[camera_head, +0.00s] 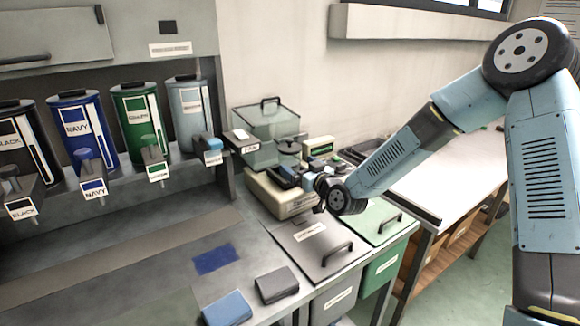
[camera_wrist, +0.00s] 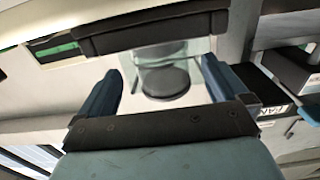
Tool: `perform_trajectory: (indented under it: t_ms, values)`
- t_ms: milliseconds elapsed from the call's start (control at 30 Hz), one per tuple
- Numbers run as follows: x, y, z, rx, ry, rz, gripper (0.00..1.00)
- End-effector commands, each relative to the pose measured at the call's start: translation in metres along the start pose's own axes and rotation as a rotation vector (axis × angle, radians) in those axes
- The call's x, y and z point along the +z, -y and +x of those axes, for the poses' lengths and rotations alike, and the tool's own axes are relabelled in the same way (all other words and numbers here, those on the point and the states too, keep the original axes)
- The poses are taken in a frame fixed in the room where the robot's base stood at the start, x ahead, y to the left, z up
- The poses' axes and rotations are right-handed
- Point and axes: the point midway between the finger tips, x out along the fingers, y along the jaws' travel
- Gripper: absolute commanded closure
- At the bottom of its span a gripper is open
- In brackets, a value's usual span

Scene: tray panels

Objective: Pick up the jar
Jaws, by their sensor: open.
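In the wrist view, a clear glass-like thing with a dark round disc, which looks like the jar (camera_wrist: 166,80), shows between the fingers of my gripper (camera_wrist: 162,66). The fingers are apart, with clear room on both sides, and do not visibly touch it. In the head view, a dark round top (camera_head: 289,146), probably the same jar, stands just beyond my gripper (camera_head: 286,172). My wrist and fingers hide much of what is below it there. I cannot tell the gap in depth between fingertips and jar.
A glass box with a handle (camera_head: 265,122) stands close behind. A beige device (camera_head: 283,197) lies under my gripper. Grey (camera_head: 318,246) and green (camera_head: 372,228) lidded bins are in front. Coloured canisters (camera_head: 78,130) line the left shelf. The bench at lower left is mostly clear.

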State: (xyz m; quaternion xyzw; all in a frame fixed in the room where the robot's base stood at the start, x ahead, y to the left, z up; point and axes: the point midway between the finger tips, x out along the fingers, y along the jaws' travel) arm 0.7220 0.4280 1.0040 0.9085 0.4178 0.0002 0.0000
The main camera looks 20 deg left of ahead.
Motion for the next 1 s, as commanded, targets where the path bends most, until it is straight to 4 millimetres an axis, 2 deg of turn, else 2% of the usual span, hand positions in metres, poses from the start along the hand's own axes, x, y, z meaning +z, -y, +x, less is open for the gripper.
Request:
perform_trajectory:
  t_ms: [100, 267, 567, 1000]
  values:
    - [0.001, 0.001, 0.018, -0.001, -0.001, 0.002, 0.00]
    - [0.000, 0.001, 0.035, -0.001, -0.001, 0.000, 0.00]
    - [0.001, 0.001, 0.040, -0.001, 0.001, 0.000, 0.00]
    - [0.000, 0.002, 0.040, -0.001, 0.000, 0.000, 0.40]
